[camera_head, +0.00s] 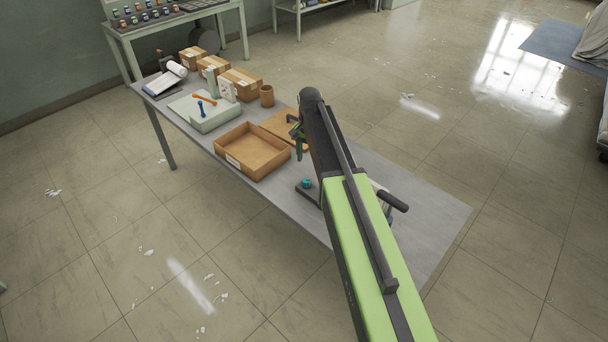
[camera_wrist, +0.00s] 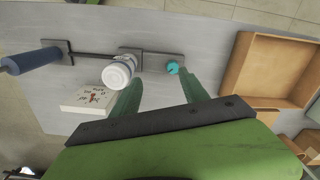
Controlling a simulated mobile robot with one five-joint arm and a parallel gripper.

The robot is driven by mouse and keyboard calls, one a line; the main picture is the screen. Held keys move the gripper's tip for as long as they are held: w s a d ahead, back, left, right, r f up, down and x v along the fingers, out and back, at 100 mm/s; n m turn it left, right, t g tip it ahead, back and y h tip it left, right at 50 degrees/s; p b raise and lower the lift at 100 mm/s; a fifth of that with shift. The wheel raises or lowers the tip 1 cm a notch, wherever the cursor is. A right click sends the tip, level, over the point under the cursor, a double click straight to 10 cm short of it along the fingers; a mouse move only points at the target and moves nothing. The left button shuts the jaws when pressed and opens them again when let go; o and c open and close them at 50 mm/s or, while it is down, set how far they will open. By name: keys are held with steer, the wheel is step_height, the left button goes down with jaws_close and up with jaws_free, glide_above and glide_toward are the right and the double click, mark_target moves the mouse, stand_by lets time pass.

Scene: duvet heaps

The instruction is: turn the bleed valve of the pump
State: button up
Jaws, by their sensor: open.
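The pump lies on the grey table, with a dark plate (camera_wrist: 150,60), a white cylinder (camera_wrist: 118,73) and a dark blue handle grip (camera_wrist: 32,60). A small teal knob (camera_wrist: 172,68), apparently the bleed valve, sits at the plate's right end. My gripper (camera_wrist: 162,82) is open and empty. In the wrist picture the knob appears just past the fingertips, between their lines. I see no contact.
An open cardboard tray (camera_head: 252,152) stands left of the pump on the table (camera_head: 440,215); it is at right in the wrist view. A small white printed box (camera_wrist: 88,98) lies beside the cylinder. Several cartons and a brown cup (camera_head: 267,96) stand farther back.

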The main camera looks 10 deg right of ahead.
steer(key=r+m, duration=0.1)
steer(key=m, duration=0.1)
glide_above(306, 181)
step_height(306, 181, down, 18)
steer(key=b, duration=1.7)
steer(key=shift+w+r, duration=0.15)
steer(key=shift+r, duration=0.1)
steer(key=shift+r, duration=0.1)
steer(key=shift+c, duration=0.4)
jaws_close()
steer(key=shift+a, duration=0.15)
steer(key=shift+n, duration=0.3)
